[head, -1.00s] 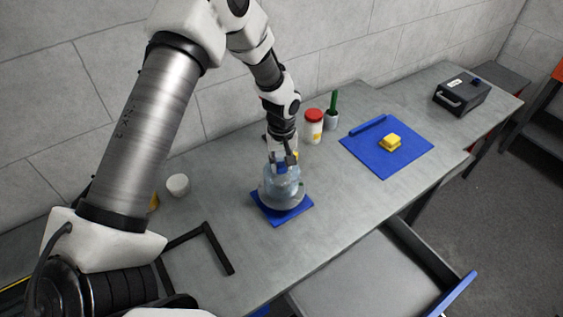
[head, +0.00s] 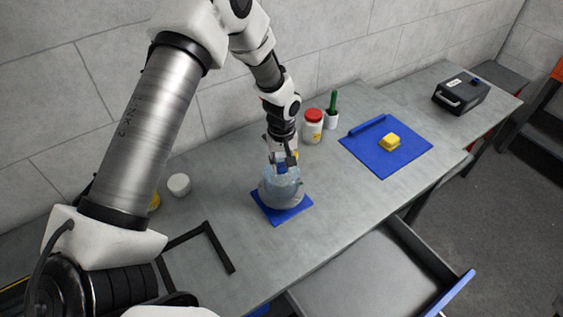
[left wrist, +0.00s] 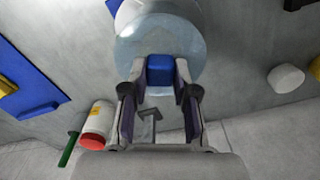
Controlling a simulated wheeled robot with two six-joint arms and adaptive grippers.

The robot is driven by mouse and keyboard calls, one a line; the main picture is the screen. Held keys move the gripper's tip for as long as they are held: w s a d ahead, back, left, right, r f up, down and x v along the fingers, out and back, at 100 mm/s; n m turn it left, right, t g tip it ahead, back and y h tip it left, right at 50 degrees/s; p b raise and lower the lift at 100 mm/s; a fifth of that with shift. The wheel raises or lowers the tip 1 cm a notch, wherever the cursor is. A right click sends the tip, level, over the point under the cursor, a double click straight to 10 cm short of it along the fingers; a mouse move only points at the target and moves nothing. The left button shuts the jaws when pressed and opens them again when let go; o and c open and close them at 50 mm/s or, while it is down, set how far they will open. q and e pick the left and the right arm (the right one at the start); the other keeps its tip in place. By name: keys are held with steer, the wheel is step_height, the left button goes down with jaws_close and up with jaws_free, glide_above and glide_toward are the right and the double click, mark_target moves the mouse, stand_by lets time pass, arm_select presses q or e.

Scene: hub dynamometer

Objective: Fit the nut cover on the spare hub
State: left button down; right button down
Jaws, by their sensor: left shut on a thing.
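The nut cover (head: 280,189) is a clear, bluish dome with a blue knob on top. My left gripper (head: 283,164) is shut on that knob from above. In the left wrist view the knob (left wrist: 160,70) sits between the two fingers, with the round clear cover (left wrist: 158,37) beyond it. The cover is over a small blue mat (head: 296,212) on the bench. The spare hub is mostly hidden under the cover, and I cannot tell whether the cover is seated on it. My right gripper is not in view.
A red-lidded jar (head: 312,128) and a white pot with a green-handled tool (head: 332,118) stand behind, to the right. A white cup (head: 179,185) and a black frame (head: 217,248) are to the left. A yellow block (head: 389,142) lies on a larger blue mat (head: 410,155). An open drawer (head: 365,276) juts out in front.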

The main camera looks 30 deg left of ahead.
arm_select(q)
steer(key=shift+f+b, duration=0.35)
steer(key=shift+f, duration=0.3)
steer(key=c, duration=1.2)
jaws_free()
steer(key=shift+r, duration=0.1)
step_height(320, 180, up, 6)
steer(key=p, duration=0.4)
steer(key=shift+f+p, duration=0.2)
steer(key=shift+p, duration=0.2)
steer(key=shift+r+p, duration=0.95)
steer(key=shift+r, duration=1.7)
